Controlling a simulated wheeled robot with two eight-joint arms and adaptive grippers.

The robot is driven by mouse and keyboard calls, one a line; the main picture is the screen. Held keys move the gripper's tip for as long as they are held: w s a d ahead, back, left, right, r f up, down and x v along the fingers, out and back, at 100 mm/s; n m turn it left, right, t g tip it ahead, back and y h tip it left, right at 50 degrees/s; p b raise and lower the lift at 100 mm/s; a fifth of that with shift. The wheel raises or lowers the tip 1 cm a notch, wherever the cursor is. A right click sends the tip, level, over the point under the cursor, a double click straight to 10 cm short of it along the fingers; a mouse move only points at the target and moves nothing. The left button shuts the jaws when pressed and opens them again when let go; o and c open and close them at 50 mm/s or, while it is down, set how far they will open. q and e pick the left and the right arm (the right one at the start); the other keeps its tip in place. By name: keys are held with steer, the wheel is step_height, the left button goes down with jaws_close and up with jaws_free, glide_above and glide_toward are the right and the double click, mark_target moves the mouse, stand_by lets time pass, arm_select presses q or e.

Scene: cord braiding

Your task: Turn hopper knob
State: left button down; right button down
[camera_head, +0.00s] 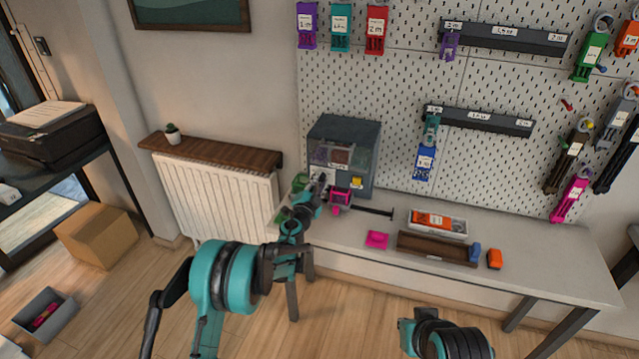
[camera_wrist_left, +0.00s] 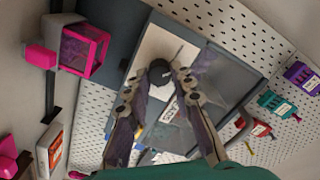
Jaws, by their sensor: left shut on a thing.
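The hopper (camera_head: 362,136) is a dark grey box with a clear front window, standing on the bench against the pegboard. Its round black knob (camera_wrist_left: 159,72) shows in the left wrist view on a pale plate, with a thin light line on it. My left gripper (camera_head: 323,180) reaches the hopper's lower front; in the left wrist view its two fingers (camera_wrist_left: 160,78) lie on either side of the knob, shut on it. In the head view the gripper hides the knob.
A pink block-like part (camera_head: 341,197) sits close beside the left gripper, with a dark rod to its right. A pink piece (camera_head: 377,240), a white tray (camera_head: 465,230) and a brown tray (camera_head: 408,250) lie on the bench. Cords hang on the pegboard (camera_head: 390,80).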

arm_select(q)
steer(key=m, duration=0.5)
steer(key=shift+b, duration=0.3)
steer(key=shift+f+m, duration=0.1)
steer(key=shift+m, duration=2.3)
steer(key=c, duration=1.3)
jaws_free()
steer(key=v, duration=1.2)
